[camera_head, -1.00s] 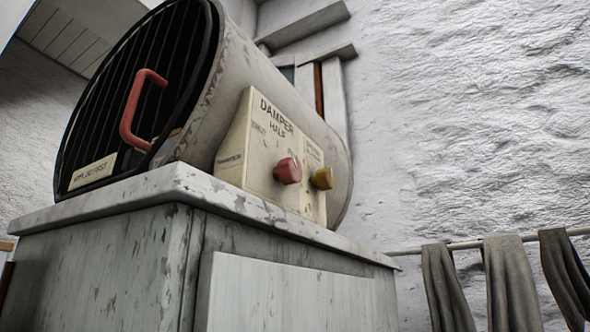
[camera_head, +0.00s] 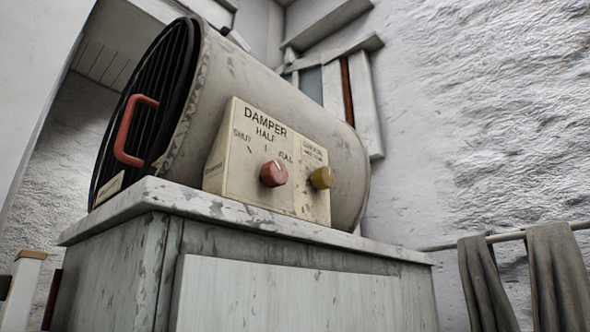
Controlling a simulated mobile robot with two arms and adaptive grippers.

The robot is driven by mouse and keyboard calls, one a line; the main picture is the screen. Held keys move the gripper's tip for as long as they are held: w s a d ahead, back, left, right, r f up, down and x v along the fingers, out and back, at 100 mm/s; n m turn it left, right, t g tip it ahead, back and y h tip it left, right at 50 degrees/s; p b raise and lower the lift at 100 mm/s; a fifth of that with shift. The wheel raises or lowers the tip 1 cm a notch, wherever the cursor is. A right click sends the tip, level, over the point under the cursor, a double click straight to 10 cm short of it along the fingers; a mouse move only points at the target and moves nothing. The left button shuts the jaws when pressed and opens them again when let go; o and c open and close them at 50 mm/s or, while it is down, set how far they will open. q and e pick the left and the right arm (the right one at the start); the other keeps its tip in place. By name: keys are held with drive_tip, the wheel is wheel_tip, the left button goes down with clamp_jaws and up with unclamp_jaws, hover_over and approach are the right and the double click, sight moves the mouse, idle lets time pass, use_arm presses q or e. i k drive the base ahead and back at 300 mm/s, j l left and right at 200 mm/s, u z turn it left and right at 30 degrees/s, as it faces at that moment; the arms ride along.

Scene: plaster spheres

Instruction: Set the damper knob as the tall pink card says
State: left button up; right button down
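The damper knob (camera_head: 273,173) is a red knob on a cream panel (camera_head: 238,182) fixed to the side of a grey drum heater. The panel reads "DAMPER", with marks "SHUT" at left, "HALF" at top and "FULL" at right. A pale line on the knob's rim seems to point up towards "HALF", but it is small. A yellow knob (camera_head: 322,178) sits to its right under smaller lettering that I cannot read fully. No tall pink card is in view. Neither of my grippers is in view.
The drum (camera_head: 300,95) has a black barred front with a red handle (camera_head: 128,132). It lies on a worn white cabinet (camera_head: 270,228). A rail with grey cloths (camera_head: 557,275) runs along the rough white wall at right. A white post (camera_head: 22,290) stands at lower left.

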sight(273, 175)
drive_tip(key=k+j, duration=0.1)
drive_tip(key=j, duration=0.25)
drive_tip(key=k+j, duration=0.1)
drive_tip(key=j, duration=0.3)
drive_tip(key=k+j, duration=0.1)
drive_tip(key=j, duration=0.25)
drive_tip(key=k+j, duration=0.1)
drive_tip(key=j, duration=0.3)
drive_tip(key=k+j, duration=0.1)
drive_tip(key=j, duration=0.25)
